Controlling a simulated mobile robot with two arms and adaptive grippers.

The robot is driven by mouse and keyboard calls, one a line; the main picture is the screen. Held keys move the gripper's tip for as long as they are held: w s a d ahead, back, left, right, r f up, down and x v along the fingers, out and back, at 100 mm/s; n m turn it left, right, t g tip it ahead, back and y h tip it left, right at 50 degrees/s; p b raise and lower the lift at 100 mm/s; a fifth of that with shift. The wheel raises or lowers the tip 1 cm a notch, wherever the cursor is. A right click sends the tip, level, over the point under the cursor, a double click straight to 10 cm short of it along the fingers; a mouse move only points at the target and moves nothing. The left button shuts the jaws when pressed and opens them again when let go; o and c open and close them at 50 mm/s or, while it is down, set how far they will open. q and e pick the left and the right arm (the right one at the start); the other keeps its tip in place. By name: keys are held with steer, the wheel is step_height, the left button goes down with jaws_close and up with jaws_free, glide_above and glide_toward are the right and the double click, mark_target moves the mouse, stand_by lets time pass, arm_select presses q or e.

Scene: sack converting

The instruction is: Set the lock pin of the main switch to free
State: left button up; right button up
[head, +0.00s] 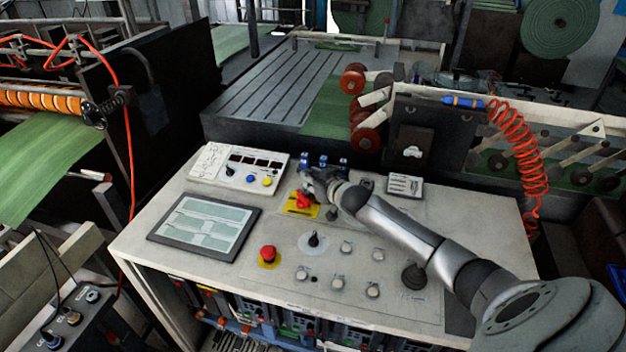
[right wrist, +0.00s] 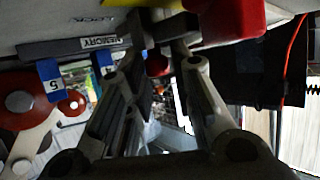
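The main switch is a red rotary handle (head: 304,201) on a yellow plate (head: 290,209) on the console. The handle shows large at the top of the right wrist view (right wrist: 225,20). My right gripper (head: 309,181) is low over the console just behind the handle. In the right wrist view its two fingers (right wrist: 157,50) stand apart. A small red round part (right wrist: 157,64) shows in the gap between them; I cannot tell whether it is the lock pin or whether the fingers touch it. My left gripper is not in view.
The console top (head: 190,262) carries a flat screen (head: 205,227), a red emergency button (head: 267,254), a black selector (head: 313,241) and several white buttons. Blue numbered tags (head: 343,163) stand behind the gripper. A white button box (head: 240,168) is at the left and a joystick (head: 414,275) at the right.

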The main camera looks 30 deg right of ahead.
steer(key=shift+s+f, duration=0.1)
steer(key=shift+f, duration=0.05)
jaws_close()
steer(key=shift+w+d+b, duration=0.65)
steer(key=shift+w+d, duration=0.05)
steer(key=shift+d, duration=0.15)
steer(key=shift+w+d, duration=0.3)
steer(key=shift+d, duration=0.1)
steer(key=shift+o, duration=1.8)
jaws_free()
steer(key=o, duration=0.3)
steer(key=shift+w+d, duration=0.1)
